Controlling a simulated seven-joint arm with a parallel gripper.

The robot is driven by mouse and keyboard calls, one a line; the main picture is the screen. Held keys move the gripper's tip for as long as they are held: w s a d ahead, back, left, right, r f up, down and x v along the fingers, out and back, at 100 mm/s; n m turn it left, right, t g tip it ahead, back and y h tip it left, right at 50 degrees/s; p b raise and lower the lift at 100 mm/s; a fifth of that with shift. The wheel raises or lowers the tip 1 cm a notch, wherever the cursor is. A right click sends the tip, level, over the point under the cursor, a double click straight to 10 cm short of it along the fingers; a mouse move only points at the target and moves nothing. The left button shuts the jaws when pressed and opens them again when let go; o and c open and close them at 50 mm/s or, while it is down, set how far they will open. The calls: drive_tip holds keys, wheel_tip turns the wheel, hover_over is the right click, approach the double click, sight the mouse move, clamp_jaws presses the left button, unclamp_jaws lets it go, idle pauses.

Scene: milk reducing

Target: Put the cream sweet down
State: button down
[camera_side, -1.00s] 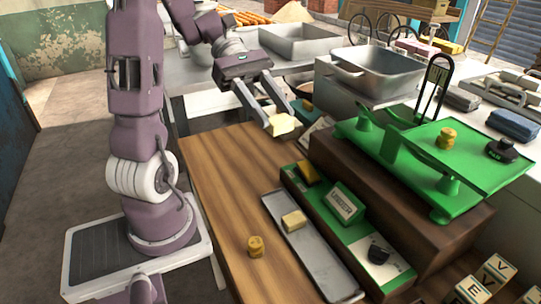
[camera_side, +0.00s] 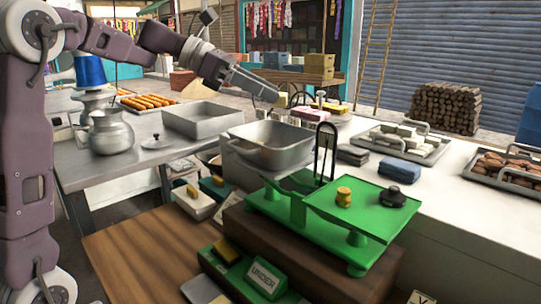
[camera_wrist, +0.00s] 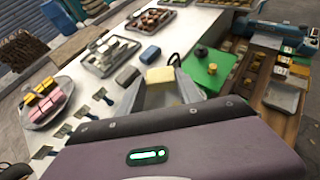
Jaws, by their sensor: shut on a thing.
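The cream sweet (camera_wrist: 160,75) is a pale block between my fingertips in the wrist view. In the side view a small part of it (camera_side: 283,100) shows at the end of my gripper (camera_side: 276,95). My gripper is shut on it and holds it in the air, above and behind the deep steel pan in the picture. The fingers hide most of the sweet in the side view. Whether anything touches its underside cannot be seen. A platter (camera_wrist: 58,112) of pink, yellow and brown sweets lies on the white counter, left of my gripper in the wrist view.
The deep steel pan (camera_side: 265,154) stands in front of my gripper in the side view. The green scale (camera_side: 350,232) bears a yellow piece (camera_side: 344,197) and a dark weight (camera_side: 393,196). Trays of sweets (camera_side: 402,148) stand on the white counter (camera_side: 465,215), which has bare patches.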

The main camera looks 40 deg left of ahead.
drive_tip(key=w, duration=0.2)
drive_tip(key=w+d+n, duration=0.1)
drive_tip(key=shift+r+t+y, duration=0.3)
drive_tip(key=shift+r+y, duration=0.05)
drive_tip(key=shift+y, duration=0.05)
wheel_tip(320, 180, down, 9)
drive_tip(key=shift+r, duration=0.2)
drive_tip(key=shift+a+f, duration=0.1)
drive_tip(key=shift+f, duration=0.3)
